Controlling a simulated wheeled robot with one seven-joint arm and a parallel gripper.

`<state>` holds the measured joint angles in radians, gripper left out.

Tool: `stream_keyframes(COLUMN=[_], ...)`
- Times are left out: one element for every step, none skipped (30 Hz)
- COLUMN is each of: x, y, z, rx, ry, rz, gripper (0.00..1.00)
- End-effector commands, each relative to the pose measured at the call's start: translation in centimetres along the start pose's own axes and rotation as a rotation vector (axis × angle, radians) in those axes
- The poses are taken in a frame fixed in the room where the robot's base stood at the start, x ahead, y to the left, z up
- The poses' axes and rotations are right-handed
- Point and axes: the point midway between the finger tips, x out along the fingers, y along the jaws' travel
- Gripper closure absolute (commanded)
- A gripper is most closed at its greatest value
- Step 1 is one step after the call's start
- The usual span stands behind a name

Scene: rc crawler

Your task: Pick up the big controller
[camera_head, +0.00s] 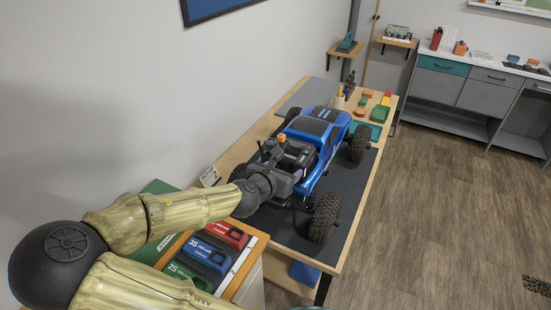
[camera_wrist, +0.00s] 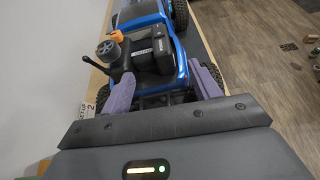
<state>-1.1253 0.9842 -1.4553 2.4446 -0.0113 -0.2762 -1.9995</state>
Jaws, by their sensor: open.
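The big controller is black with an orange knob, a round wheel and a dark antenna. It shows in the wrist view (camera_wrist: 148,54) just beyond my fingers, and in the head view (camera_head: 294,152) against the near part of the blue crawler (camera_head: 322,130). My gripper (camera_wrist: 163,88) is open, its two purple fingers apart on the near side of the controller. In the head view my gripper (camera_head: 283,178) is over the near part of the crawler. I cannot tell whether the fingertips touch the controller, and its underside is hidden.
The crawler stands on a dark mat (camera_head: 343,215) on a wooden table. Red, blue and green battery packs (camera_head: 208,254) lie in a nearer tray. A small sign (camera_head: 209,176) stands by the wall. Small coloured parts lie at the table's far end.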

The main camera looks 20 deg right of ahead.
Motion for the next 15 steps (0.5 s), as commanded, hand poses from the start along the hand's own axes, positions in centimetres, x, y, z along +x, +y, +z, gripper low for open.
stream_keyframes(x=[-0.1,-0.2,-0.1,-0.1,-0.1,-0.1,-0.1,-0.1,0.0,0.0,0.1,0.2,0.4,0.7,1.0], y=[0.1,0.2,0.1,0.1,0.1,0.1,0.1,0.1,0.0,0.0,0.0,0.0,0.0,0.0,0.0], z=[0.4,0.5,0.5,0.5,0.5,0.5,0.5,0.5,0.5,0.4,0.4,0.4,0.4,0.4,0.4], rx=[-0.016,-0.021,-0.022,-0.021,-0.02,-0.019,-0.019,-0.019,-0.018,-0.018,-0.018,-0.017,-0.017,-0.018,-0.017], ry=[-0.014,-0.017,-0.017,-0.016,-0.016,-0.015,-0.015,-0.014,-0.014,-0.014,-0.013,-0.013,-0.013,-0.012,-0.012], rz=[0.005,0.006,0.006,0.005,0.005,0.004,0.004,0.004,0.003,0.003,0.002,0.002,0.002,0.002,0.0], gripper=[0.38,0.38,0.38,0.38,0.38,0.38,0.38,0.38,0.38,0.38,0.38,0.38,0.38,0.38,0.38])
